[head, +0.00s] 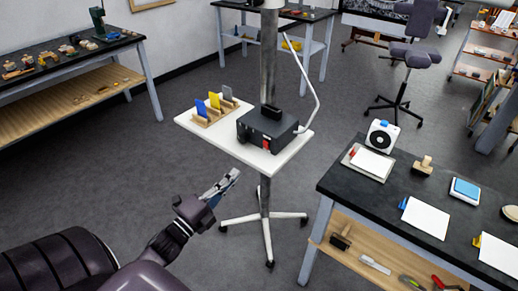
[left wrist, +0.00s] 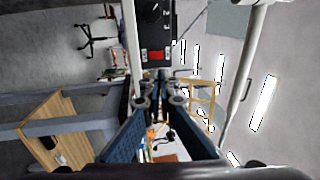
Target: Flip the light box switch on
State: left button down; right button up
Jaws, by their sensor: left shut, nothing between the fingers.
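The light box (head: 262,133) is a black box on a small white stand table, with a red switch (head: 267,143) on its front face. In the left wrist view the dark front of the box (left wrist: 153,28) shows at the top middle, with a round knob and the red switch (left wrist: 156,56) near its lower edge. My left gripper (head: 233,175) is shut and empty, in front of and below the table edge, apart from the box. In the left wrist view its fingertips (left wrist: 160,88) lie just below the switch in the picture. My right gripper is not in view.
The white stand table (head: 191,122) also holds a wooden rack with coloured cards (head: 214,106). A metal pole rises behind the box, with a white cable beside it. A black workbench (head: 340,185) stands at right, another (head: 30,75) at left. Grey floor is clear between.

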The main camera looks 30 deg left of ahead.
aim_at(265, 143)
pick_arm(q)
jog(key=w+p, duration=0.1)
jog(key=w, duration=0.2)
jog(key=w+r+p, duration=0.1)
jog(key=w, duration=0.3)
jog(key=w+r+p, duration=0.1)
jog(key=w, duration=0.3)
jog(key=shift+w+d, duration=0.1)
jog(key=shift+d, duration=0.3)
jog(key=shift+w+d, duration=0.1)
jog(key=shift+w, duration=0.65)
jog(key=p, duration=0.1)
jog(key=r+p, duration=0.1)
jog(key=p, duration=0.1)
jog(key=shift+w+g, duration=0.25)
jog(key=shift+g, duration=0.15)
jog(key=shift+p, duration=0.3)
jog(key=shift+f, duration=0.2)
